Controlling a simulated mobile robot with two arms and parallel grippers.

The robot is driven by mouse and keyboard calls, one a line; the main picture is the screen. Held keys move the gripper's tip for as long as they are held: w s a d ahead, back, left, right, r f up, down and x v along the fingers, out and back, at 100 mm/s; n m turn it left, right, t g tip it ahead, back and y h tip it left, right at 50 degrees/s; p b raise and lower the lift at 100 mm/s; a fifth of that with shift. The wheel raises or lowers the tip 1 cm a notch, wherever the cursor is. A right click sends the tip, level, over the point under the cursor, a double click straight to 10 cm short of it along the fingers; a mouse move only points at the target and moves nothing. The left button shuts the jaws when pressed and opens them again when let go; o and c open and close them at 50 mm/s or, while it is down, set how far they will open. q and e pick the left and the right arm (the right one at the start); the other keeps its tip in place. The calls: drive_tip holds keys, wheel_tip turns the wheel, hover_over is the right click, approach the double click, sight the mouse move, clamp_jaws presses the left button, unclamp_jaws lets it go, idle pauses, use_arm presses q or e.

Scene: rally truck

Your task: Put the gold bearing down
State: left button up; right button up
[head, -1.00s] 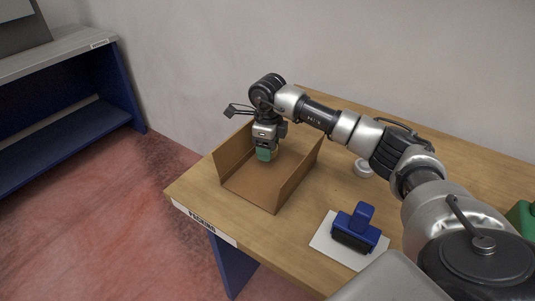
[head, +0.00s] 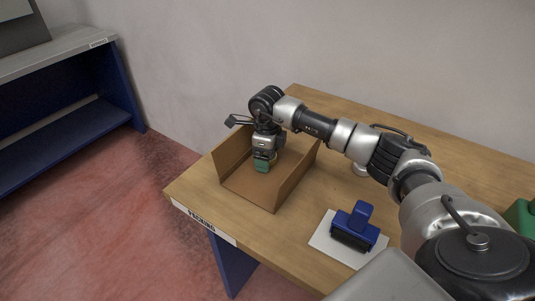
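My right gripper (head: 262,164), with green finger ends, points down inside an open cardboard box (head: 295,182) on the wooden table. The fingers are low, close to the box floor. I cannot make out the gold bearing clearly; the fingers and the gripper body hide whatever is between or behind them. I cannot tell whether the fingers are open or shut. My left gripper is not in view.
The box stands at the left end of the packing table (head: 330,190). A blue tool with a black base (head: 356,228) rests on a white sheet (head: 325,243) to its right. A white round item (head: 360,170) is partly behind my arm. A blue-framed bench (head: 75,130) stands left.

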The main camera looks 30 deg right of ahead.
drive_tip(key=shift+r, duration=0.6)
wheel_tip(320, 180, up, 11)
drive_tip(key=b, duration=0.1)
drive_tip(key=shift+r, duration=0.1)
